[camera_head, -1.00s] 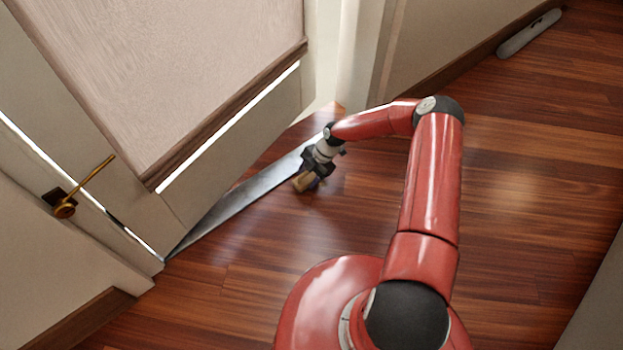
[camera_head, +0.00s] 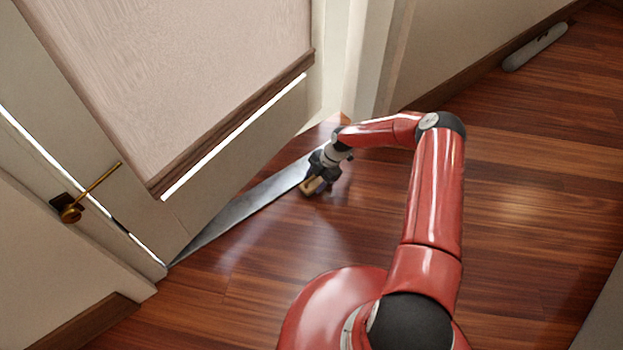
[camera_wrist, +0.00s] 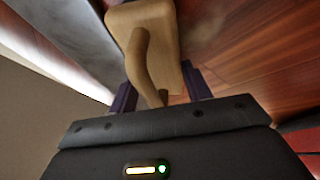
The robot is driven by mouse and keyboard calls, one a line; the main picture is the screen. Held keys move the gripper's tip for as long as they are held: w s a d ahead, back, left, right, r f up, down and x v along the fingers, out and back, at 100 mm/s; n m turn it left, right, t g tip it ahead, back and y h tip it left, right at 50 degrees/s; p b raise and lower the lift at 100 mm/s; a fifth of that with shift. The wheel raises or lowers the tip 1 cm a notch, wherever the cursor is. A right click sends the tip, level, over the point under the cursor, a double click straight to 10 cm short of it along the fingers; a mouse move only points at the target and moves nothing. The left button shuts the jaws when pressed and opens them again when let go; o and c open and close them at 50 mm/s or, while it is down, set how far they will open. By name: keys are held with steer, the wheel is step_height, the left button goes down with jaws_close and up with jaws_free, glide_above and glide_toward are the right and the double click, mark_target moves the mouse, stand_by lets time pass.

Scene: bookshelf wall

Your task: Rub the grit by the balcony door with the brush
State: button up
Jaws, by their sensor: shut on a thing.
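My gripper (camera_head: 321,180) is low over the wooden floor near the foot of the balcony door (camera_head: 240,130). It is shut on the brush (camera_wrist: 165,38), whose pale wooden body and curved handle show between the dark fingers in the wrist view. In the head view the brush (camera_head: 314,187) is a small tan block under my gripper, close to the metal door sill (camera_head: 250,205). I cannot tell whether the brush touches the floor; its underside is hidden. I cannot make out any grit in either view.
A brass door handle (camera_head: 82,200) sticks out at the left. A long pale grey object (camera_head: 535,47) lies by the far wall's skirting at the top right. The wooden floor (camera_head: 540,170) to the right of my arm is clear.

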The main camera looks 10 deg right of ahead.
steer(key=shift+s+d+f+p, duration=0.1)
steer(key=shift+s+d+p, duration=0.15)
steer(key=shift+s+d, duration=0.95)
steer(key=shift+s+d+r+p, duration=0.15)
steer(key=shift+s+d, duration=0.45)
steer(key=shift+s, duration=1.15)
steer(key=shift+s+d+f+p, duration=0.15)
steer(key=shift+s+d+p, duration=0.15)
steer(key=shift+s+d, duration=0.9)
steer(key=shift+s+a, duration=0.2)
steer(key=shift+a, duration=0.1)
step_height(320, 180, up, 6)
steer(key=p, duration=0.3)
steer(key=shift+w+r, duration=0.1)
steer(key=shift+r, duration=0.1)
steer(key=shift+r+p, duration=1.05)
steer(key=shift+r, duration=0.35)
